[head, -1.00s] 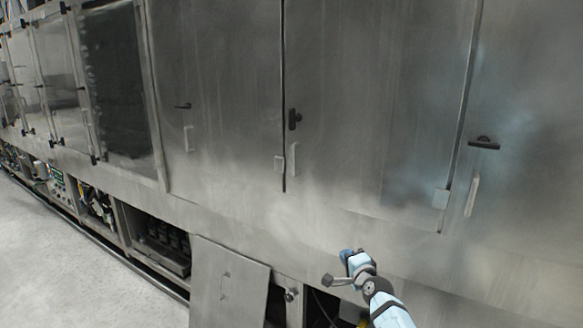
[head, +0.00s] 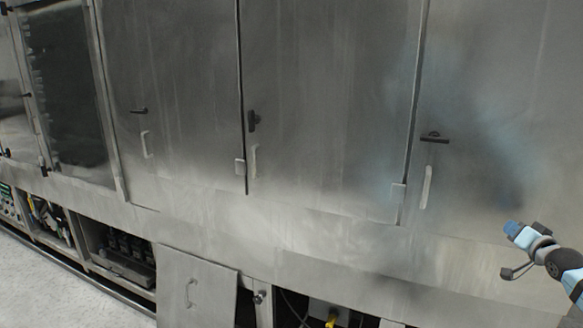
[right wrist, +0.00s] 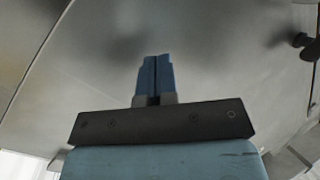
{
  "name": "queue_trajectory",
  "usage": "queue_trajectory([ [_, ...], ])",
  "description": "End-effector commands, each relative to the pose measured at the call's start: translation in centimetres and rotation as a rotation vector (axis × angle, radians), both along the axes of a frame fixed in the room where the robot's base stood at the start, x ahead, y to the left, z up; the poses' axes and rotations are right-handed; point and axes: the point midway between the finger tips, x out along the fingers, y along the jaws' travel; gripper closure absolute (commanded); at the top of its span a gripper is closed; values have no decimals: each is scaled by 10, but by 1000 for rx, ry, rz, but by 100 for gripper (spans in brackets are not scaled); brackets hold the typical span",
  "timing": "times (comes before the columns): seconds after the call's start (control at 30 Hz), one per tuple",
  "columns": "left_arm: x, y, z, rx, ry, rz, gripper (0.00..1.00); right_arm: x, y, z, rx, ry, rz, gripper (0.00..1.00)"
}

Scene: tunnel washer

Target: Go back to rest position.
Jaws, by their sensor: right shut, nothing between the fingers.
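My right gripper (head: 512,229) is at the right of the head view, in front of the lower steel wall of the tunnel washer (head: 300,225). In the right wrist view its two blue fingers (right wrist: 155,62) are together with nothing between them. Grey steel panelling (right wrist: 215,65) fills most of the view beyond the fingertips. The gripper appears apart from the panel. My left gripper is not in view.
Closed steel doors with black latches (head: 253,121) and pale handles line the washer. A loose panel (head: 195,290) with a handle leans below, beside open bays (head: 118,250) with equipment and cables. Pale floor (head: 60,295) is clear at lower left.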

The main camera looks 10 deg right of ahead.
Motion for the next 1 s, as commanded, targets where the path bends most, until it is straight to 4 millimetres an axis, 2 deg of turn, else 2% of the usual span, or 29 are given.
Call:
queue_trajectory([
  [0.03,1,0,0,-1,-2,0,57,1,1,-8,-122,27,-6,100],
  [0.1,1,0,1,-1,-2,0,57,0,-3,-10,-298,59,-18,100],
  [0.53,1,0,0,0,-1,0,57,-7,-34,-8,-1377,316,-96,100],
  [0.57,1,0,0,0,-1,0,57,-8,-30,-16,-1411,330,-88,100],
  [0.6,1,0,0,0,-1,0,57,-10,-17,-34,-1385,328,-60,100],
  [0.77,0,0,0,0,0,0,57,-21,26,-89,-1335,335,25,100],
  [0.87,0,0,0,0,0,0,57,-33,59,-127,-1297,343,84,100],
  [0.97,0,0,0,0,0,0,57,-52,99,-171,-1247,352,153,100],
  [1.0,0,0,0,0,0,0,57,-63,119,-189,-1221,355,184,100],
])
